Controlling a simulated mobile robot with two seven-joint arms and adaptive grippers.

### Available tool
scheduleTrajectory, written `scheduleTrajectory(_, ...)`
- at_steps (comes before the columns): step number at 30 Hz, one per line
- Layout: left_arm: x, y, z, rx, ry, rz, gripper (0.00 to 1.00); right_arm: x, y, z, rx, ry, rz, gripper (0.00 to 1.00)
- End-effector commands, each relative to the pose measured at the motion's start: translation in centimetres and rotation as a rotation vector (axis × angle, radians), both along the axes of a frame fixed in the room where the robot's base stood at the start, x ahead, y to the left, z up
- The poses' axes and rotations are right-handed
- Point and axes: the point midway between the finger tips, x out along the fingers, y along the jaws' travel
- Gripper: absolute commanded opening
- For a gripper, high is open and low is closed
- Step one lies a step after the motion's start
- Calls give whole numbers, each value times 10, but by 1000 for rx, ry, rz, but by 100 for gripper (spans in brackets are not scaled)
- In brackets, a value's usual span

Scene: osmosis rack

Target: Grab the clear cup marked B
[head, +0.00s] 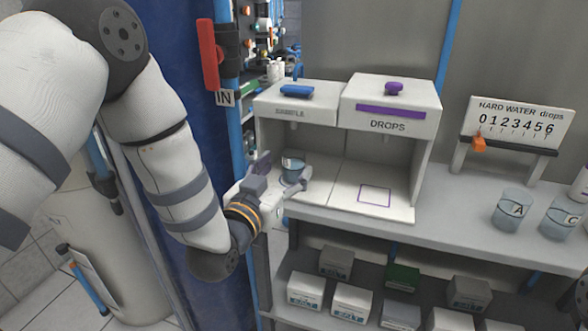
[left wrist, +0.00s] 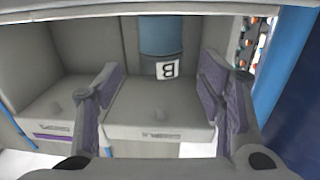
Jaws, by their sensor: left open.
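The clear bluish cup marked B (head: 292,171) stands upright in the left bay of the white station, under the part lettered SAMPLE. In the left wrist view the cup (left wrist: 162,38) appears upside down with its white B label, at the top middle. My left gripper (head: 283,168) is open at the front left of that bay, its fingers spread beside the cup. In the left wrist view the cup shows between and beyond the two purple-grey fingers of the gripper (left wrist: 160,64). Whether either finger touches it, I cannot tell. My right gripper is not in view.
Cups A (head: 513,211) and C (head: 562,217) stand on the counter at right. The DROPS bay (head: 374,196) beside the cup is empty. A hard-water sign (head: 517,120) stands behind. Several boxes (head: 352,302) sit on the shelf below. A blue post (head: 238,130) rises left of the station.

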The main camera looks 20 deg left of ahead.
Motion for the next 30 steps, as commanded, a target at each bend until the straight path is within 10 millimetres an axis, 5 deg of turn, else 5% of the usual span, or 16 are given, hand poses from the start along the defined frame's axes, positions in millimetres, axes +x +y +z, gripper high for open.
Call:
scheduleTrajectory(6, 41, -4, 1, 0, 0, 0, 63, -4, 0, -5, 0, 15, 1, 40)
scheduleTrajectory(14, 49, -5, 3, 0, 1, 0, 63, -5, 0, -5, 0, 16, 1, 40)
scheduleTrajectory(20, 49, -5, 3, 0, 0, 0, 24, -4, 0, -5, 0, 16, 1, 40)
scheduleTrajectory(30, 49, -5, 3, 0, 0, 1, 20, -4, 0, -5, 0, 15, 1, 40)
